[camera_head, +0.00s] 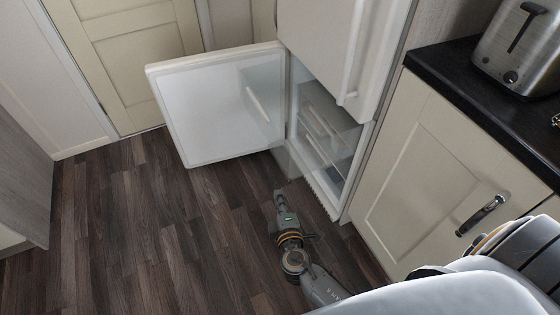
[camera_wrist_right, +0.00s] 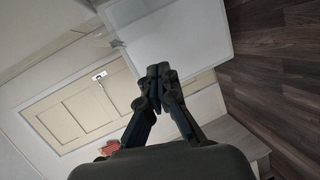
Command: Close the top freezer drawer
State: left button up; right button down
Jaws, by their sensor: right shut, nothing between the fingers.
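The freezer compartment (camera_head: 349,168) stands open under the white upper fridge door in the head view. Clear drawers (camera_head: 325,118) with pale handle bars show inside it. A translucent panel with a bar-like edge (camera_head: 262,95) shows against the open door's inner face; I cannot tell whether it is part of a drawer pulled out. My right gripper (camera_head: 279,197) is shut and empty, low in front of the compartment and apart from the drawers. In the right wrist view its dark fingers (camera_wrist_right: 158,72) are together, with a white panel behind. My left gripper is not in view.
The white freezer door (camera_head: 205,115) is swung wide open to the left. A cream cabinet (camera_head: 430,170) with a metal handle and a black worktop (camera_head: 460,85) with a toaster (camera_head: 520,50) stand right. Dark wooden floor (camera_head: 150,220) is clear at left.

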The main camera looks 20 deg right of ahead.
jog(key=w+r+n+t+b, duration=0.1)
jog(key=w+r+t, duration=0.25)
jog(key=r, duration=0.35)
send_over(279, 144)
jog(key=s+a, duration=0.3)
jog(key=s, duration=0.1)
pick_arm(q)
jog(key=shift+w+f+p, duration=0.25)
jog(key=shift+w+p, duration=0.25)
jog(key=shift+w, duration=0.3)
pick_arm(e)
jog(key=shift+s+d+r+g+h, duration=0.15)
jog(key=shift+d+g+h, duration=0.2)
jog(key=shift+d, duration=0.2)
